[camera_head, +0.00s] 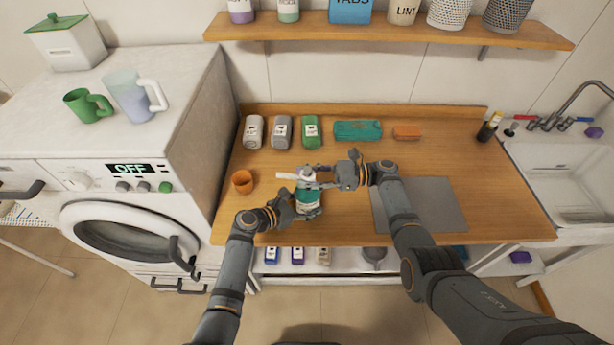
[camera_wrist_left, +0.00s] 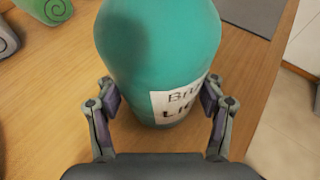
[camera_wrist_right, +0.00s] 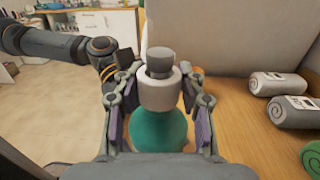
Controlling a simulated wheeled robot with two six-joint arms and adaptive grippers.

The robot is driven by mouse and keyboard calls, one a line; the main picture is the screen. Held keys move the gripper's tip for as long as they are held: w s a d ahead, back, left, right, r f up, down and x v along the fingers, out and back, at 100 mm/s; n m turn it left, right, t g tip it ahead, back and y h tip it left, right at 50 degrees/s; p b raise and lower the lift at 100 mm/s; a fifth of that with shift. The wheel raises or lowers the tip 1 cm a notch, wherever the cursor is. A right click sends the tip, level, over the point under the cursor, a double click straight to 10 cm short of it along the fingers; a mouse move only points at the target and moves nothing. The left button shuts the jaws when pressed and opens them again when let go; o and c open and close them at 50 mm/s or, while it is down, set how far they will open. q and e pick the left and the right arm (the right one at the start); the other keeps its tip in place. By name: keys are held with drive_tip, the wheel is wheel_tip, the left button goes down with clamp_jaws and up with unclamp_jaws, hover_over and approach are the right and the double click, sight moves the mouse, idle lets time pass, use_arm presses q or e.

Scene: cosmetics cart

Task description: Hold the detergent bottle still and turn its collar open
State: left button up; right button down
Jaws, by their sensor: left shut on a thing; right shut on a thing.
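The detergent bottle (camera_head: 308,199) stands upright on the wooden counter. It has a teal body with a white label, which shows in the left wrist view (camera_wrist_left: 160,50). My left gripper (camera_head: 297,205) is shut around the bottle's body, one finger on each side. The white collar (camera_wrist_right: 158,94) sits at the bottle's neck below a grey top (camera_wrist_right: 160,60). My right gripper (camera_head: 320,179) is shut on the collar from the right, with its fingers on both sides. A white part (camera_head: 287,176) sticks out to the left at the top.
An orange cup (camera_head: 242,181) stands left of the bottle. Several rolled towels (camera_head: 282,132), a teal pack (camera_head: 357,131) and an orange block (camera_head: 407,132) lie along the back. A grey mat (camera_head: 440,205) lies at right, near the sink (camera_head: 570,170). The front counter edge is close.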

drive_tip(key=shift+f+n+g, duration=0.1)
drive_tip(key=shift+n+g, duration=0.4)
drive_tip(key=shift+g, duration=0.4)
drive_tip(key=c, duration=0.8)
unclamp_jaws()
drive_tip(key=shift+r, duration=0.2)
wheel_tip(320, 180, up, 10)
drive_tip(key=shift+d+f, duration=0.1)
drive_tip(key=shift+f, duration=0.05)
